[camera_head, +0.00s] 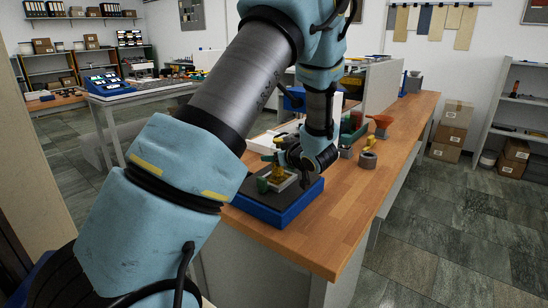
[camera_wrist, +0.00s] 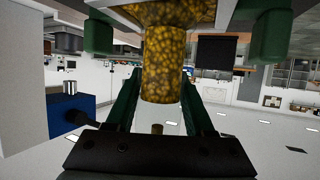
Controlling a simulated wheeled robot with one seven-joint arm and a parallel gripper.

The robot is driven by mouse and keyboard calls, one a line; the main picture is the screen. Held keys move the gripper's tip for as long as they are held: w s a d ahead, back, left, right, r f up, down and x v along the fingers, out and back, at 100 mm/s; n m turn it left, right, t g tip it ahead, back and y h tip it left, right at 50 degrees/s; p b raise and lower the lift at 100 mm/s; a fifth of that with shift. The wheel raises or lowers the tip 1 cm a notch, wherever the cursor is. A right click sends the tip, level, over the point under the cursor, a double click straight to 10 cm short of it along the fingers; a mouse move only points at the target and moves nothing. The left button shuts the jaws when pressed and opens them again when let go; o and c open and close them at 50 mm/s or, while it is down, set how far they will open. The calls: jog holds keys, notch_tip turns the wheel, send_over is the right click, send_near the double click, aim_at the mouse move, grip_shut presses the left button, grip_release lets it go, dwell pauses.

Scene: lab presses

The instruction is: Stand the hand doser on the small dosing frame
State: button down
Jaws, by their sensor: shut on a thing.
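The hand doser (camera_wrist: 165,50) is a cylinder showing amber, speckled contents in the wrist view. It stands between the green fingers of my gripper (camera_wrist: 183,38), which is shut on it. In the head view the amber doser (camera_head: 278,171) is small, and my gripper (camera_head: 268,171) reaches it from the right. They are over a dark-topped blue base (camera_head: 285,212) on the bench. A pale, frame-like piece (camera_head: 290,182) shows beneath the doser; it may be the small dosing frame. I cannot tell whether the doser touches it.
The wooden bench (camera_head: 345,205) carries a grey ring-shaped piece (camera_head: 367,159), a yellow piece (camera_head: 369,143) and an orange-red funnel (camera_head: 382,121) to the right and behind. Bare bench lies at the front right. Cartons (camera_head: 452,132) stand on the floor beyond.

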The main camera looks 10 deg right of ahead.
jog(key=shift+f, duration=0.4)
jog(key=shift+c, duration=1)
grip_release()
